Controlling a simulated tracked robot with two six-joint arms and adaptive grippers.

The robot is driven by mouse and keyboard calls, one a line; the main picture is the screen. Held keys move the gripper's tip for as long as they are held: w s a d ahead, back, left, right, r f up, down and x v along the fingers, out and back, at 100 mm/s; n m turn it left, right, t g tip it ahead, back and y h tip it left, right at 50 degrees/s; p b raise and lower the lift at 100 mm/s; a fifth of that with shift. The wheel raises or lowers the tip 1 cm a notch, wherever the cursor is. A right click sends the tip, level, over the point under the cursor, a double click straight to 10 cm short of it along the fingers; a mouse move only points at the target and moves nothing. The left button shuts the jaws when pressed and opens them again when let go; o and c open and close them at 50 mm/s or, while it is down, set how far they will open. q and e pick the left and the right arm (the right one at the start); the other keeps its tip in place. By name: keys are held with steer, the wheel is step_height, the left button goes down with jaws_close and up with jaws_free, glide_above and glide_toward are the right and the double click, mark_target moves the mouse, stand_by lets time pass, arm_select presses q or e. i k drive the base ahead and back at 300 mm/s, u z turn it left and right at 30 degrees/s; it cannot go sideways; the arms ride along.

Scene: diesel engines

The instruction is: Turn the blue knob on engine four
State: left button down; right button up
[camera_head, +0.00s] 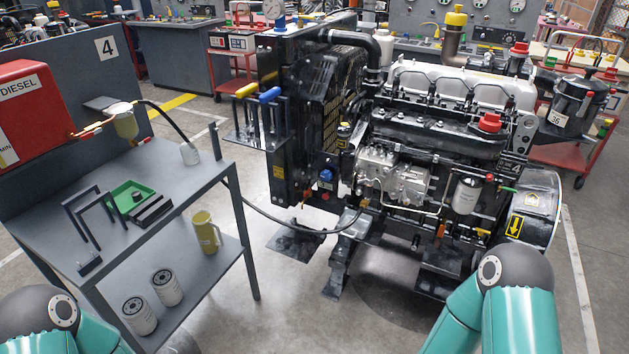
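The diesel engine (440,140) stands in the middle right, with a small "4" plate (514,168) on its right side. A small blue knob (326,175) sits low on the dark panel at the engine's left, facing me, with a pale label just below it. Its exact turn position is too small to tell. My teal left arm shows at the bottom left corner and my teal right arm at the bottom right. Both grippers are outside the picture, and neither arm covers the knob.
A grey workbench (195,170) with a red diesel tank (30,110) stands at left. A black hose (290,230) runs from it to the engine. A rack with yellow and blue handles (262,118) stands above the knob.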

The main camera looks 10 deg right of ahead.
mark_target(326, 176)
steer(key=u, duration=0.1)
steer(key=i, duration=1)
steer(key=z, duration=0.1)
